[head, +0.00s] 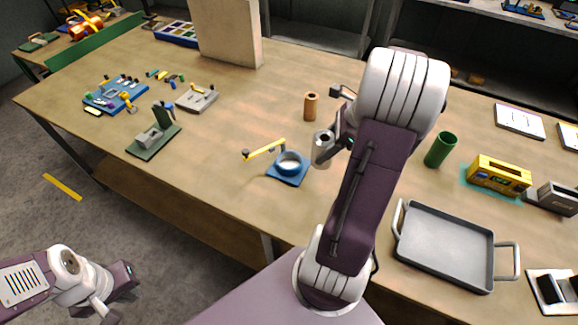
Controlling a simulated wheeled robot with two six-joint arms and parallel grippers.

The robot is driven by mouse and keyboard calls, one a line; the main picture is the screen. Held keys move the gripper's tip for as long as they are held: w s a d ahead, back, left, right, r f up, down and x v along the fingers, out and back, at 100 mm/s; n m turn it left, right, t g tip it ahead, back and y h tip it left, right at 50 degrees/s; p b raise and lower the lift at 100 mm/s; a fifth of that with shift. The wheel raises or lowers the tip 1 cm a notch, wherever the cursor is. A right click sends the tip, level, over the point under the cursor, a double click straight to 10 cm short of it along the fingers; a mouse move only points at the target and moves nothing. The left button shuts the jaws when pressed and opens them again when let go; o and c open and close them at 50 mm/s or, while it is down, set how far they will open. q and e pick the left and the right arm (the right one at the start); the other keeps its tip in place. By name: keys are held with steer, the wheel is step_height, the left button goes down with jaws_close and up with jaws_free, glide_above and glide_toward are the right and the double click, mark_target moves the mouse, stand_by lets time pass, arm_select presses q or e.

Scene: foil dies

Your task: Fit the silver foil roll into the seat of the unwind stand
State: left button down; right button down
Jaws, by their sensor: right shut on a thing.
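The silver foil roll (321,151) is a short grey cylinder with a dark hole in its top end. My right gripper (334,146) is shut on it and holds it roughly upright, just right of a blue stand (287,178), which looks like the unwind stand. The stand has a round cup-like seat (290,163) on a square base, and a yellow arm (264,149) reaches out to its left. The roll is apart from the seat. My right arm hides part of the gripper. My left gripper (112,292) is low at the left, away from the table; its fingers are unclear.
A copper-coloured roll (311,107) stands behind the silver one. A green cylinder (440,150), a yellow device (499,175) and a grey tray (445,245) are at the right. A green-based fixture (153,139) and a blue tool board (115,97) are at the left. The table's front middle is clear.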

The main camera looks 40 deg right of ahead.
steer(key=shift+w+a+f, duration=0.5)
steer(key=shift+w+f, duration=1.35)
steer(key=shift+w, duration=0.05)
steer(key=shift+w+a+f, duration=0.5)
steer(key=shift+w+f, duration=1.3)
steer(key=shift+w, duration=0.05)
steer(key=shift+w+a+f, duration=0.5)
steer(key=shift+w+f, duration=1.35)
steer(key=shift+w, duration=0.05)
steer(key=shift+f, duration=0.1)
steer(key=c, duration=0.6)
jaws_free()
steer(key=shift+o, duration=0.2)
steer(key=p+v, duration=0.1)
steer(key=v, duration=1.1)
steer(key=s+a+f+n+g+h, duration=0.1)
steer(key=s+a+f+n, duration=0.1)
steer(key=a+n, duration=0.5)
steer(key=s+a+f+n+g+h, duration=0.1)
steer(key=s+a+n, duration=0.3)
steer(key=a+n, duration=0.4)
steer(key=s+a+f+n+g+h, duration=0.1)
steer(key=s+a+f+n+h, duration=0.1)
steer(key=s+a+n, duration=0.2)
steer(key=a+n, duration=0.3)
steer(key=n, duration=0.4)
steer(key=shift+a+f+n, duration=0.25)
steer(key=shift+f+n, duration=0.15)
